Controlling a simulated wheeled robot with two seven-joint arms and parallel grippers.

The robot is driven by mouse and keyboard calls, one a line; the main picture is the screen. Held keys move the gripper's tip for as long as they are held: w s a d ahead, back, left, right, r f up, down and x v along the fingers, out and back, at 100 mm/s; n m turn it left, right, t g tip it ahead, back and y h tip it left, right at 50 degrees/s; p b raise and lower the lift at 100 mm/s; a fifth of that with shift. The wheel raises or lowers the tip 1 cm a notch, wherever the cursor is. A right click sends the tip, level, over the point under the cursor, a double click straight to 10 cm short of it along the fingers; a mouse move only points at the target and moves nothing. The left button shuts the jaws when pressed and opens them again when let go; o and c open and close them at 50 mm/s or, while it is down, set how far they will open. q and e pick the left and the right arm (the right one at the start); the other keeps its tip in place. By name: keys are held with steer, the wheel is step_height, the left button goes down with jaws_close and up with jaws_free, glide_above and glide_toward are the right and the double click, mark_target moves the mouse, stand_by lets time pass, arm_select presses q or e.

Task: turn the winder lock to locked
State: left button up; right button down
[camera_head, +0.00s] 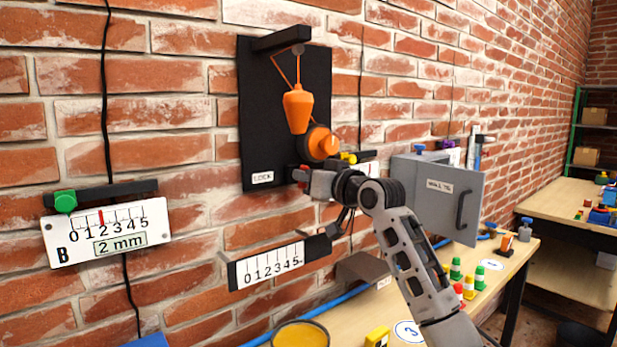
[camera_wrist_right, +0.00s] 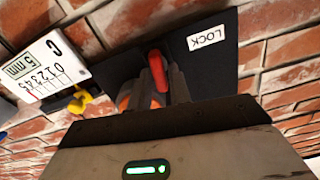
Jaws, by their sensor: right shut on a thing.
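The winder's black panel (camera_head: 255,110) is on the brick wall, with an orange weight (camera_head: 298,108) hanging on it and an orange round winder (camera_head: 319,143) below. A white label reading LOCK (camera_head: 262,178) is at its lower left and also shows in the wrist view (camera_wrist_right: 207,39). My right gripper (camera_head: 304,176) is at the panel's lower edge, right of the label. In the wrist view its fingers are shut on the red lock handle (camera_wrist_right: 158,72). The handle's base is mostly hidden by the fingers. My left gripper is not in view.
A grey wall box (camera_head: 437,195) is right of my right arm. A scale marked B (camera_head: 105,232) and a blank-titled scale (camera_head: 268,266) are on the wall. A card marked C (camera_wrist_right: 45,68) with a yellow clip (camera_wrist_right: 82,101) is close to the gripper. A bench (camera_head: 515,262) with small weights is below.

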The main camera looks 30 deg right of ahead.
steer(key=shift+d+f+m, duration=0.1)
steer(key=shift+f+m, duration=0.05)
steer(key=shift+m, duration=3.85)
steer(key=shift+d+f+m, duration=0.1)
steer(key=shift+f+m, duration=0.05)
steer(key=shift+m, duration=4.15)
steer(key=c, duration=1.4)
jaws_free()
steer(key=shift+c, duration=0.2)
